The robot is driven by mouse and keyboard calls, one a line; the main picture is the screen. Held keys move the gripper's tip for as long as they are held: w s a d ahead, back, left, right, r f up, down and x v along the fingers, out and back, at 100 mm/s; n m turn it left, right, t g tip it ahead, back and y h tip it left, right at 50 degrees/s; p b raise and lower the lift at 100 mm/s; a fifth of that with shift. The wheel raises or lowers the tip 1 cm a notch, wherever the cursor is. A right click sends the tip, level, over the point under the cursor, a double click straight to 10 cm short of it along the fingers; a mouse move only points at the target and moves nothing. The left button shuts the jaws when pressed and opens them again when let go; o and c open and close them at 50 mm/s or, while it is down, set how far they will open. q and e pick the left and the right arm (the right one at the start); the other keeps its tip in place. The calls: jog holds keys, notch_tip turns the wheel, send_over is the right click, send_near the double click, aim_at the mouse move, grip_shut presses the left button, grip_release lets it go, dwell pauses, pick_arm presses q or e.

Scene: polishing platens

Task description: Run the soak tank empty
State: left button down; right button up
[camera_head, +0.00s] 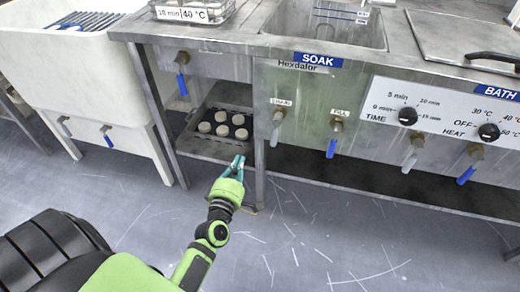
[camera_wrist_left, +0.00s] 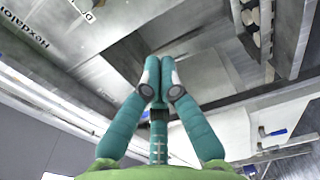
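A blue-lever valve (camera_head: 334,143) labelled FILL hangs at right. Both levers point down. My left gripper (camera_head: 237,164) is below and left of the grey lever, apart from it. In the left wrist view its teal fingertips (camera_wrist_left: 160,82) nearly meet, with nothing held. My right gripper is out of view.
A shelf tray with several pale discs (camera_head: 222,130) sits behind my left gripper. A bench leg (camera_head: 260,160) stands close to its right. The BATH panel (camera_head: 440,110) has knobs and two more valves. A white sink (camera_head: 70,70) is at left. The floor in front is clear.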

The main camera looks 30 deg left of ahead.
aim_at(275, 134)
pick_arm(q)
jog(key=w+d+m+h+b, duration=0.1)
jog(key=w+b, duration=0.1)
jog(key=w, duration=0.8)
jog(key=shift+w+d, duration=0.25)
jog(key=shift+d, duration=0.15)
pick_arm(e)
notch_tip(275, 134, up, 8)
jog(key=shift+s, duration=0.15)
pick_arm(q)
jog(key=shift+r, duration=0.1)
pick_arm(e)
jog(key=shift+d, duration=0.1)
pick_arm(q)
jog(key=shift+d, duration=0.1)
